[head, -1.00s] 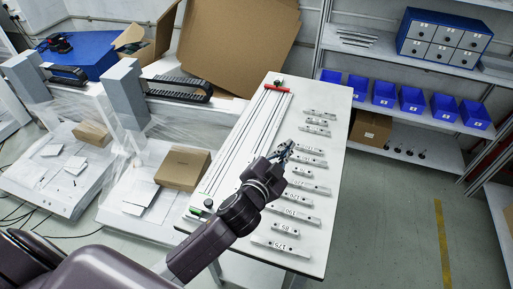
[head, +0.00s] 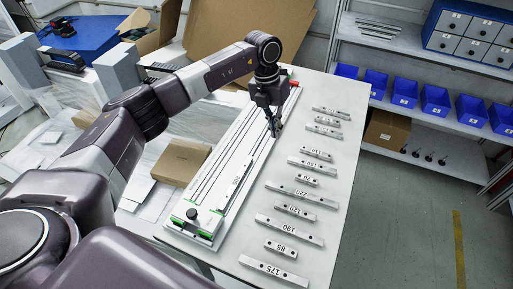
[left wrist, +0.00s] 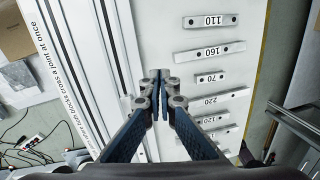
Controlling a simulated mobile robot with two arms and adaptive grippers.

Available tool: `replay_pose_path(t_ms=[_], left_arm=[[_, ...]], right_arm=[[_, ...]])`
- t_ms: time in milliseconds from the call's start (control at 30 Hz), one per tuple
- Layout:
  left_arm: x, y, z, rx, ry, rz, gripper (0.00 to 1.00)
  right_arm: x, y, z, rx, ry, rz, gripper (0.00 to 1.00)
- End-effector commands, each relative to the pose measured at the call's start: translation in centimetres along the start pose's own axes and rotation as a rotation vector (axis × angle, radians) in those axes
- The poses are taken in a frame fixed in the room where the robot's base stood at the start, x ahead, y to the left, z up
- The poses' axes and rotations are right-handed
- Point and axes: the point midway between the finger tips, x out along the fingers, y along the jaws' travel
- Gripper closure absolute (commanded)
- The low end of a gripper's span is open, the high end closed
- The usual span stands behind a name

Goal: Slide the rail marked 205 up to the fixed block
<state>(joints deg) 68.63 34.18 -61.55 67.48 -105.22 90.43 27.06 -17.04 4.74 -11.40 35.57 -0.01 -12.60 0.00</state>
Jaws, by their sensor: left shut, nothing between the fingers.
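A long fixture (head: 210,165) with parallel slots lies along the left side of the white table. A narrow light rail (head: 236,182) lies lengthwise in its right part; its small dark mark is too blurred to read surely as 205. A red piece (head: 293,84) sits at the far end, and a black knob with green parts (head: 193,214) at the near end. I cannot tell which is the fixed block. My left gripper (head: 276,132) points down over the fixture's right side, beyond the marked rail. Its fingers (left wrist: 160,76) are shut and empty. My right gripper is out of view.
Several loose marked rails lie in a column on the table's right side, among them 160 (head: 311,161), 220 (head: 301,193) and 175 (head: 274,270). A cardboard box (head: 180,162) stands left of the table. Blue bins (head: 435,100) line the shelf at right.

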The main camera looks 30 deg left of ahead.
Motion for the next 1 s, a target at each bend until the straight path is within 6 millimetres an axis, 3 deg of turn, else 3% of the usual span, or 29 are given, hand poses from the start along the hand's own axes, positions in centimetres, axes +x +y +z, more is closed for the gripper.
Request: replay_pose_path(t_ms=[33,100,200,367,733,1000], left_arm=[[-0.9,2.3,0.1,-0.027,0.012,0.065,1.0],[-1.9,4.3,-0.1,-0.053,0.029,0.125,1.0],[-2.4,5.7,-0.4,-0.072,0.043,0.168,1.0],[-0.7,6.2,-0.7,-0.076,0.051,0.174,1.0],[7.1,7.4,-1.1,-0.074,0.05,0.17,1.0],[6.9,7.3,-3.8,-0.071,0.047,0.171,1.0]], right_arm=[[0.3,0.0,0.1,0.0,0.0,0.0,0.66],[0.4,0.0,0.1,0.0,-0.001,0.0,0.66],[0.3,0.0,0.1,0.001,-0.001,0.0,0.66],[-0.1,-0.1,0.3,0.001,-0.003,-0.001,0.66],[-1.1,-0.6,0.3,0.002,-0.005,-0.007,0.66],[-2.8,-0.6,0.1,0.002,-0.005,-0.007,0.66]])
